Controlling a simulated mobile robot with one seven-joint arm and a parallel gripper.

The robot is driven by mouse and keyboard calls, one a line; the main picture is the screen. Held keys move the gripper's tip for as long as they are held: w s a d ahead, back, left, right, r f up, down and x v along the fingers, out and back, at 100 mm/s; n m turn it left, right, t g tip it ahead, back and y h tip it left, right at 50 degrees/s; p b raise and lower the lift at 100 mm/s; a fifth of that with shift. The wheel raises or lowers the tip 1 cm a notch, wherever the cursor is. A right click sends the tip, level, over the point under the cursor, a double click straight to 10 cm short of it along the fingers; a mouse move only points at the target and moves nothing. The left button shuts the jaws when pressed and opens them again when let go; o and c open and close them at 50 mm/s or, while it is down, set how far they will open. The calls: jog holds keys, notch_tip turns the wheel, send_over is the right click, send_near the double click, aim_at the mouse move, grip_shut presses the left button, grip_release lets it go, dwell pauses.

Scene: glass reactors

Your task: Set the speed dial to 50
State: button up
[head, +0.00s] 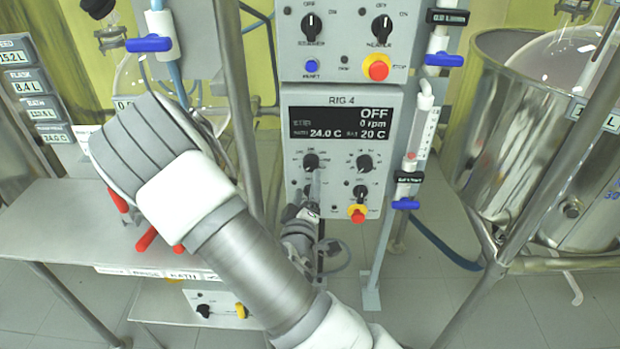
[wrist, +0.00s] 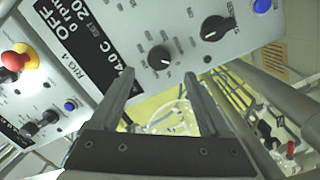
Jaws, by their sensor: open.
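The Rig 4 control panel (head: 330,125) has a display (head: 345,122) reading OFF, 0 rpm, 24.0 C and 20 C. Below it are an upper left dial (head: 311,161) and an upper right dial (head: 365,163), both black with white pointers. Their labels are too small to read, so I cannot tell which is speed. My gripper (head: 312,205) is in front of the panel's lower left, hiding part of it. In the wrist view, my gripper (wrist: 159,76) is open and empty. A black dial (wrist: 159,58) shows just beyond and between the fingertips, with no visible contact.
The wrist view shows another black knob (wrist: 215,28) and a blue button (wrist: 262,6). An upper panel (head: 345,40) is above. Metal posts, a valve tube (head: 418,140) and a steel vessel (head: 510,140) stand nearby.

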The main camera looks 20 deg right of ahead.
aim_at(311, 167)
jog(key=x, duration=0.6)
jog(key=shift+w+d+r, duration=0.15)
jog(key=shift+w, duration=0.15)
grip_shut()
jog(key=shift+m+b, duration=0.4)
jog(key=shift+b, duration=0.1)
jog(key=m+b, duration=0.2)
jog(key=m, duration=0.1)
jog(key=shift+m+b, duration=0.3)
jog(key=shift+b, duration=0.1)
jog(key=shift+m+y+b, duration=0.4)
jog(key=shift+m+b, duration=1.35)
jog(key=shift+m, duration=0.35)
